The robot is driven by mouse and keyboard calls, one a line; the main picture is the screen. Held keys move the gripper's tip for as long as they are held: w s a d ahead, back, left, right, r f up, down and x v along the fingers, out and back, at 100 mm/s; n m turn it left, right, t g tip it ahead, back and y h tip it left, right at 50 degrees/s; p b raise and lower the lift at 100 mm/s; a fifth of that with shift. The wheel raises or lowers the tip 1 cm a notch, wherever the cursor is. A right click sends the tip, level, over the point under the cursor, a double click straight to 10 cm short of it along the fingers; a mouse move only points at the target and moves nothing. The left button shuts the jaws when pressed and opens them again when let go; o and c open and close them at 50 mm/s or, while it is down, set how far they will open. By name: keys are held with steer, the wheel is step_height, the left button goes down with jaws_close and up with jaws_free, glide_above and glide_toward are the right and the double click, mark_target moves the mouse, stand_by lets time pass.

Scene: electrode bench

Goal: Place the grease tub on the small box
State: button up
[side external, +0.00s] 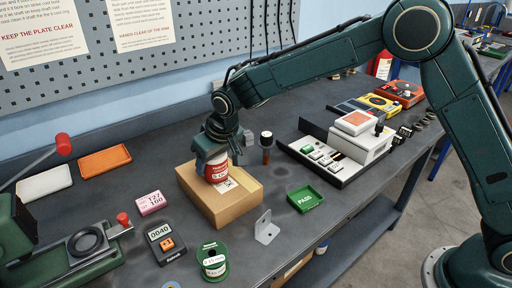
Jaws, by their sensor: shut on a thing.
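The small box (237,207) is a brown cardboard carton lying on the dark bench, left of centre. The grease tub (216,169) is a small red and white tub, upright, over the top of the box. Its base looks on or very close to the box top; I cannot tell whether they touch. My gripper (213,150) points down from above and is shut on the tub. The gripper hides the tub's upper part.
A green tray (304,198) and a grey bracket (266,228) lie right of the box. A green spool (212,262), a dark meter (163,243) and a pink display (151,203) lie in front and left. A dark-handled tool (266,141) stands behind the box.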

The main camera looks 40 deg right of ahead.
steer(key=shift+f, duration=0.1)
steer(key=o, duration=1.2)
steer(key=shift+c, duration=0.2)
steer(key=shift+r, duration=0.2)
steer(key=v, duration=1.1)
steer(key=shift+s+r, duration=0.25)
steer(key=shift+r, duration=0.1)
steer(key=shift+d, duration=0.1)
